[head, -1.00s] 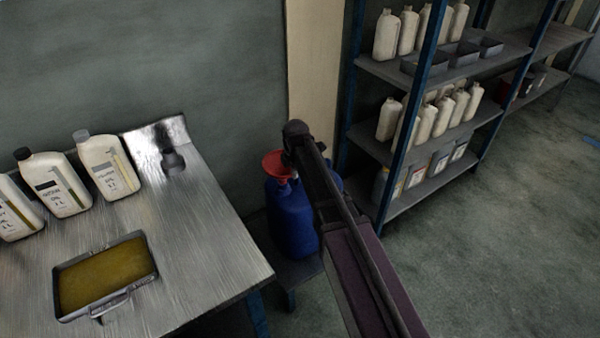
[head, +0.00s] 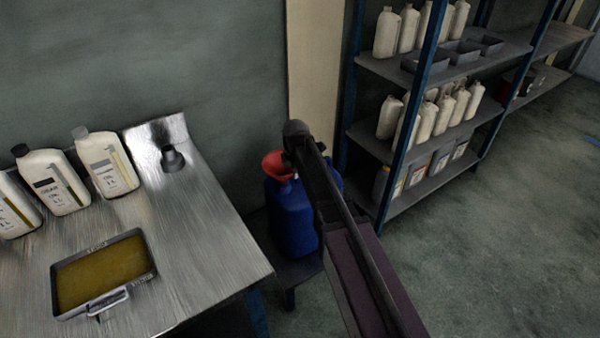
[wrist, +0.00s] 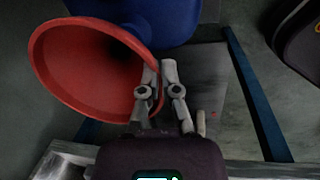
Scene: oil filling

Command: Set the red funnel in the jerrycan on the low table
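The red funnel (head: 278,164) is at the top of the blue jerrycan (head: 290,218), which stands on the low table (head: 298,268). In the wrist view the funnel's wide bowl (wrist: 80,70) fills the left, with the jerrycan (wrist: 180,22) behind it. My gripper (wrist: 160,75) is closed at the bowl's right rim, one finger inside the bowl and one outside. The funnel's spout and the jerrycan's mouth are hidden, so I cannot tell whether the spout sits in the opening. In the head view my arm covers the fingers.
A metal workbench (head: 205,225) on the left holds several white oil bottles (head: 108,163), a tray of oil (head: 103,275) and a dark grey funnel-like piece (head: 172,158). A blue-framed shelf (head: 435,65) with bottles stands right of the jerrycan. The floor at right is clear.

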